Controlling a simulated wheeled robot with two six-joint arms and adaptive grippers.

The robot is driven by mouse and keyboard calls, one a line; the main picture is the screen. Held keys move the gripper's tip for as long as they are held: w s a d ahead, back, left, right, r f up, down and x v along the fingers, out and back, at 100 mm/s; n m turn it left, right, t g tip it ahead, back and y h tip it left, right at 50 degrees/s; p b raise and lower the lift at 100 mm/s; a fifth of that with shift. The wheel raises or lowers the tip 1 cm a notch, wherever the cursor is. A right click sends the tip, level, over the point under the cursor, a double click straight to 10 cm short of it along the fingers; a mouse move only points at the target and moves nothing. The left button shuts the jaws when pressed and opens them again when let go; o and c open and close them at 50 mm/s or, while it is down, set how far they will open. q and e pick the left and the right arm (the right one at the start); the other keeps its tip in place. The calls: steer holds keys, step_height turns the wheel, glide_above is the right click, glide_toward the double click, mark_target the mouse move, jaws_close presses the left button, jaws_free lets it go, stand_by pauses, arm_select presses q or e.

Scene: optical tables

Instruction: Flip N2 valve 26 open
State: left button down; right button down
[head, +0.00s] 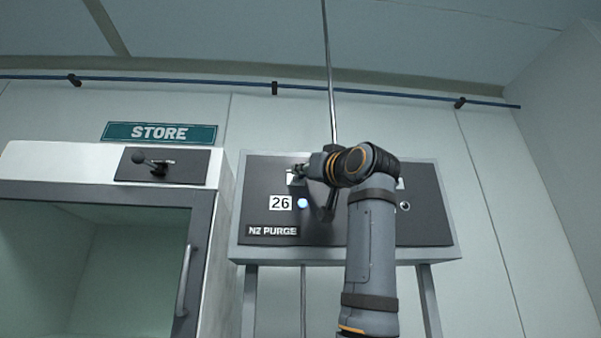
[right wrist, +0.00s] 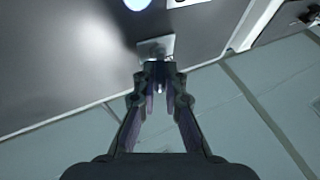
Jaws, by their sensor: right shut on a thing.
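The N2 purge panel (head: 420,225) is dark in a pale frame on the wall. A white label (head: 280,203) reads 26, with a lit bluish lamp (head: 303,203) beside it. Above them is the pale plate of valve 26 (head: 291,180), largely covered by my right gripper (head: 302,171). In the right wrist view, the valve plate (right wrist: 155,46) is just beyond the fingertips of the gripper (right wrist: 159,76). The fingers are shut on the small valve lever, which is mostly hidden between them. My left gripper is out of view.
A store cabinet (head: 216,170) with a glass front and a vertical handle (head: 185,280) stands to the left. A second round fitting (head: 405,206) sits on the panel right of my arm. A thin pipe (head: 328,60) runs up behind.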

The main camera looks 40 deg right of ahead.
steer(key=shift+s+d+n+y, duration=0.15)
steer(key=shift+n+y, duration=0.35)
steer(key=shift+y, duration=0.5)
steer(key=shift+r, duration=0.1)
steer(key=c, duration=1.4)
jaws_free()
